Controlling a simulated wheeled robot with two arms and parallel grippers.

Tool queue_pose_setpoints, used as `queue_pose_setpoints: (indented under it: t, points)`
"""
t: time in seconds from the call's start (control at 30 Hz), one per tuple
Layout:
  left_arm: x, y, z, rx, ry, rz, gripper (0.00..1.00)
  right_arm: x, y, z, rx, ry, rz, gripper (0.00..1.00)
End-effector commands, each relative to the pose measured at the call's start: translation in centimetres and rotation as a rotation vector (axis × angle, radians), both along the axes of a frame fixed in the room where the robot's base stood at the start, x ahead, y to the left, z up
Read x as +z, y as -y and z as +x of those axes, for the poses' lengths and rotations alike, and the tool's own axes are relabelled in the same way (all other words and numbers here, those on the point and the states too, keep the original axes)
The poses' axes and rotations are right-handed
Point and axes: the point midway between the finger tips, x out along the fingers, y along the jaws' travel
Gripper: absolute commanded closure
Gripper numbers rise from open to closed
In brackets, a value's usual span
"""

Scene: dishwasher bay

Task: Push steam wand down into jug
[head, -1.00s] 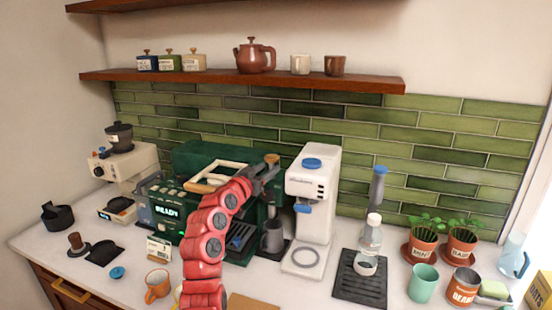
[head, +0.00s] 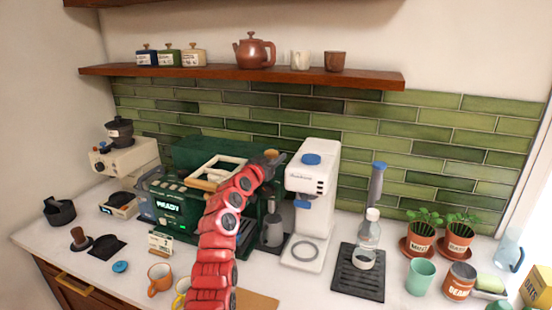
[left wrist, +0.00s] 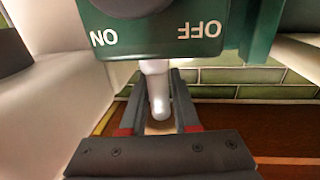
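The green espresso machine (head: 205,152) stands at the back of the counter. The grey jug (head: 272,232) stands at its right end, partly hidden by my red arm. A narrow grey part shows just above the jug; I cannot tell whether the steam wand enters it. My left gripper (head: 272,158) is high at the machine's right end, above the jug. In the left wrist view, its fingers (left wrist: 158,98) stand on both sides of a pale rod (left wrist: 157,92), with narrow gaps. The rod comes from under a green panel (left wrist: 160,32) marked ON and OFF. My right gripper is out of view.
A white coffee machine (head: 312,195) stands close to the right of the jug. A bottle (head: 369,240) stands on a black drip mat (head: 358,285) farther right. A wooden shelf (head: 300,78) runs above. Mugs stand near the front edge.

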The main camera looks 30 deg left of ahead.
Motion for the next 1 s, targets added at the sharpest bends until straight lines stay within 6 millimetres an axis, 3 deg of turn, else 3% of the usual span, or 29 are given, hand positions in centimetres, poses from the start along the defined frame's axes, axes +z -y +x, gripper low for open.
queue_pose_setpoints:
  t: [0.03,0.13,0.17,1.0]
  points:
    - [0.00,0.00,0.00,0.000,0.000,0.000,0.81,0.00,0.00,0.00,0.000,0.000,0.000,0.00]
    - [0.01,-0.01,0.00,0.000,0.000,0.000,0.99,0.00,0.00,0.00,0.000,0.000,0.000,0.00]
    - [0.00,0.00,0.00,0.000,0.000,0.000,1.00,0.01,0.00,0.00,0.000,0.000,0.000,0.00]
    - [0.03,-0.01,-0.01,0.000,0.000,0.000,1.00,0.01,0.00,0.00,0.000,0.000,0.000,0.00]
